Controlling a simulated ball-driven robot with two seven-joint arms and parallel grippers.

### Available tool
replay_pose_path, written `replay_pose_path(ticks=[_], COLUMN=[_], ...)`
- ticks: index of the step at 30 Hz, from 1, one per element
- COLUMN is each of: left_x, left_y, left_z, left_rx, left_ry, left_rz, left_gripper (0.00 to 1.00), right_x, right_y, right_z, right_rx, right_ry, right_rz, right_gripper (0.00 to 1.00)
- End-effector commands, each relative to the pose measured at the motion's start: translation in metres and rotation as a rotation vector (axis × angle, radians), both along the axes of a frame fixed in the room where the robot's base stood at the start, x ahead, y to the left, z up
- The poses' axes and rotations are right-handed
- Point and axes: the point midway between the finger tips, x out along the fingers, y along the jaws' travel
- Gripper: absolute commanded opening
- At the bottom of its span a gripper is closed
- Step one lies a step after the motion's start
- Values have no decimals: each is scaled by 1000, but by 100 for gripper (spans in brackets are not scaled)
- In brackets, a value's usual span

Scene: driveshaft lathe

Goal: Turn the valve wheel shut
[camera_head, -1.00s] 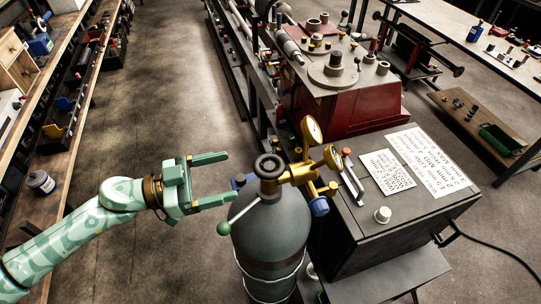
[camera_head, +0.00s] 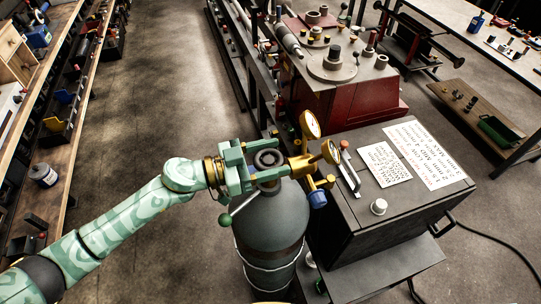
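The dark round valve wheel (camera_head: 268,158) sits on top of the grey gas cylinder (camera_head: 270,222), which stands upright in the middle of the view. My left gripper (camera_head: 265,160) reaches in from the left at wheel height. One finger lies on the far side of the wheel and one on the near side. The fingers look closed against its rim, and the near finger hides part of the valve neck. A brass regulator with gauges (camera_head: 310,125) is attached just right of the wheel. My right gripper is not in view.
A dark cabinet with paper sheets (camera_head: 385,163) stands close right of the cylinder. A green-knobbed lever (camera_head: 225,219) sticks out left below the gripper. The red lathe (camera_head: 340,100) is behind. The floor between the left shelves and cylinder is clear.

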Motion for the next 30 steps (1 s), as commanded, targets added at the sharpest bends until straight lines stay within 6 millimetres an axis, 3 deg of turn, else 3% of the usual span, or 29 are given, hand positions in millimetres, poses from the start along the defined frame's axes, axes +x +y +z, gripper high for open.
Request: replay_pose_path(ticks=[17,23,30], left_x=[1,1,0], left_y=[1,0,0], left_z=[-2,-4,-8], left_rx=[1,2,2], left_ry=[-2,-2,-3], left_rz=[-118,-278,-505], left_gripper=[37,37,37], right_x=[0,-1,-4], right_y=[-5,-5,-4], right_z=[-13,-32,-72], right_rx=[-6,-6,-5], right_ry=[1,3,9], right_rz=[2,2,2], right_gripper=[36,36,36])
